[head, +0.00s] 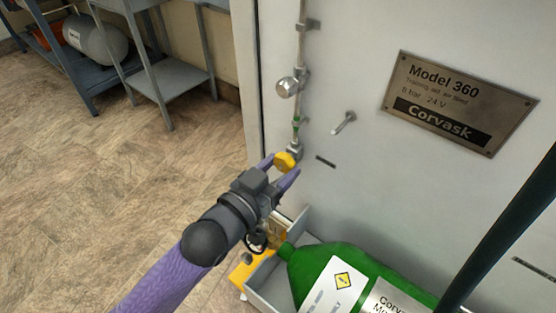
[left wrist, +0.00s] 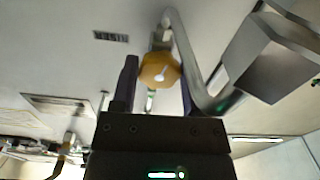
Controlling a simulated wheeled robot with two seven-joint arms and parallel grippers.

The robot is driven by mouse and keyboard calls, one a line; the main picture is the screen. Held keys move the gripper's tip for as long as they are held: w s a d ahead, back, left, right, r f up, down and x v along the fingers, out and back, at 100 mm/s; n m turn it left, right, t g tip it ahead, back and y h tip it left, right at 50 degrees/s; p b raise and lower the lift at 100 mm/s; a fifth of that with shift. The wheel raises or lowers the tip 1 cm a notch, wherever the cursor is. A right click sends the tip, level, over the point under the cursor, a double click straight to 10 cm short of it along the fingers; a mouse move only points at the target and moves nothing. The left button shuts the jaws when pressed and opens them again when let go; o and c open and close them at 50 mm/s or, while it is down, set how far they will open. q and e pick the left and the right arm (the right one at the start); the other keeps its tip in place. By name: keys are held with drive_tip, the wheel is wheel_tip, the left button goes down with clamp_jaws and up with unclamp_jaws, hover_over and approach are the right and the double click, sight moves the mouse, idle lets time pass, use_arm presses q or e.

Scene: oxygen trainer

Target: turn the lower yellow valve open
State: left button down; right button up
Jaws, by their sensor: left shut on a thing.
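The lower yellow valve (head: 285,161) is a small round knob at the bottom of a thin metal pipe on the grey cabinet panel. My left gripper (head: 284,167) reaches in from the lower left and is shut on this knob, with one purple finger on each side. In the left wrist view the yellow knob (left wrist: 159,70) sits between the two fingers (left wrist: 157,82), with a pale mark on its face. My right gripper is not in view.
A green cylinder (head: 335,258) lies below in a grey tray. A nameplate (head: 459,103) is at the upper right. Shelving (head: 160,75) stands behind left.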

use_arm(q)
drive_tip(key=shift+r+n+p, duration=0.5)
drive_tip(key=shift+n+p, duration=0.1)
drive_tip(key=shift+n, duration=0.1)
drive_tip(key=shift+f+n, duration=0.15)
drive_tip(key=shift+n, duration=0.35)
drive_tip(key=shift+f, duration=0.25)
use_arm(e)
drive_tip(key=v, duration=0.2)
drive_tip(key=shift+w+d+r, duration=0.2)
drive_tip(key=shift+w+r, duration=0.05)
use_arm(q)
drive_tip(key=shift+c, duration=0.5)
unclamp_jaws()
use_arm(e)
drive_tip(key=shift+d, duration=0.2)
